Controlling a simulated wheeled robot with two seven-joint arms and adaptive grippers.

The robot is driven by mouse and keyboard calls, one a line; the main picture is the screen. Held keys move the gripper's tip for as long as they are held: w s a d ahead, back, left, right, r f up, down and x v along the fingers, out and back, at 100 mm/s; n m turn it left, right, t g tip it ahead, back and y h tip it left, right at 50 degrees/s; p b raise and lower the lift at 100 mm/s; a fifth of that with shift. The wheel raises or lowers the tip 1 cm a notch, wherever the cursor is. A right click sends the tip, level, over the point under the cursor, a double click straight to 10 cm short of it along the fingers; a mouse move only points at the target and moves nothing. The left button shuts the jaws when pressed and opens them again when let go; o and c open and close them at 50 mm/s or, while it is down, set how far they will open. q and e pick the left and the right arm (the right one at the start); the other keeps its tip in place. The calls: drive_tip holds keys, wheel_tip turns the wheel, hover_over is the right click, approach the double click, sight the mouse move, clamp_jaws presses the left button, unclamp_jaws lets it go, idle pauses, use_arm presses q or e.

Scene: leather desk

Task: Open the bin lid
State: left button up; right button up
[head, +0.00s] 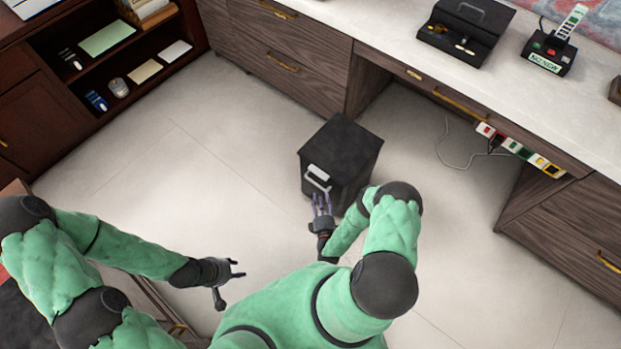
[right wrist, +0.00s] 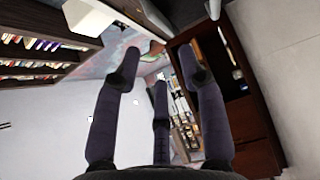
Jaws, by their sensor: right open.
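The dark bin (head: 350,148) stands on the floor below the desk, its lid (head: 343,140) lying flat and closed on top. A pale silver handle (head: 318,178) is on its near side. My right gripper (head: 322,203) is just in front of that handle, fingers pointing toward it, open and empty. I cannot tell in the head view whether a fingertip touches the handle. The right wrist view shows its spread dark fingers (right wrist: 160,80) with nothing between them. My left gripper (head: 232,270) is open and empty over the floor at the lower left, well apart from the bin.
The desk (head: 400,50) runs along the back right, with drawers and a power strip (head: 520,150) under its edge. A loose cable (head: 450,155) lies on the floor right of the bin. A dark shelf unit (head: 60,110) stands at left. Floor left of the bin is clear.

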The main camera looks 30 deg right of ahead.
sight(318, 176)
drive_tip(key=b+x, duration=0.3)
drive_tip(key=x, duration=0.7)
drive_tip(key=shift+w+d, duration=0.1)
drive_tip(key=shift+w, duration=0.1)
clamp_jaws()
